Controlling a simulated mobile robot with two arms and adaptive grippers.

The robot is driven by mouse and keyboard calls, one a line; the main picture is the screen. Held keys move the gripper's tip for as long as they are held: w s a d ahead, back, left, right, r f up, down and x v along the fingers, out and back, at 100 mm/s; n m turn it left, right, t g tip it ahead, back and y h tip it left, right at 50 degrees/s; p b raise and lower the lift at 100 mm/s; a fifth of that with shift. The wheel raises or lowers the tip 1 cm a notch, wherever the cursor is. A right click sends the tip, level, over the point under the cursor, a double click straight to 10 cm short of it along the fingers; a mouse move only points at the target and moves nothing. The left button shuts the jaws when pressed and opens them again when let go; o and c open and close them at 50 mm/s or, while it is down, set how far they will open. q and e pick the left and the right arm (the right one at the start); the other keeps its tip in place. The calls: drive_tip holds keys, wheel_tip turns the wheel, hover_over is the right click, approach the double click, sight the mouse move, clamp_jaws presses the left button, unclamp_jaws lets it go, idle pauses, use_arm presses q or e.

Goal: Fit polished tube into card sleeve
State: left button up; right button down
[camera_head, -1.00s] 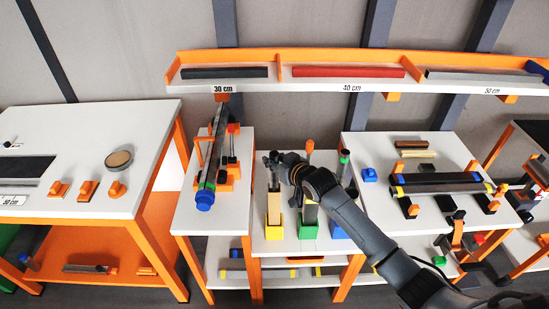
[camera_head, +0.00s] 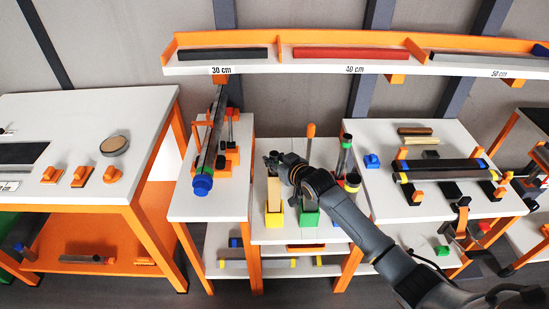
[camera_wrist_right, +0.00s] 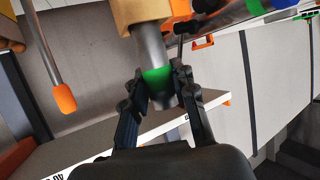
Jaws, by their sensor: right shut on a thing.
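In the head view my right gripper (camera_head: 273,160) is over the top of a tan card sleeve (camera_head: 274,193), which stands upright in a yellow-orange block (camera_head: 275,218). In the wrist view the right gripper (camera_wrist_right: 160,92) is shut on a grey polished tube (camera_wrist_right: 151,45) at its green band. The tube's other end meets the tan sleeve (camera_wrist_right: 138,10) and seems to enter it; how deep it sits is hidden. My left gripper is not in view.
A green block (camera_head: 309,217) stands beside the yellow one. A green-banded tube (camera_head: 344,155) and a yellow-rimmed dark cylinder (camera_head: 352,183) are close to my right arm. A rod with an orange tip (camera_head: 311,131) stands behind. A shelf (camera_head: 300,68) spans the back.

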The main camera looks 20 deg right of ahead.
sight(276, 174)
drive_tip(key=shift+s+f+b, duration=0.15)
drive_tip(key=shift+f+b, duration=1.15)
drive_tip(key=shift+f, duration=1.2)
drive_tip(key=c, duration=1)
unclamp_jaws()
drive_tip(key=shift+s+f, duration=0.1)
drive_tip(key=r+v, duration=0.1)
drive_tip(key=v, duration=1.1)
drive_tip(key=shift+a, duration=0.1)
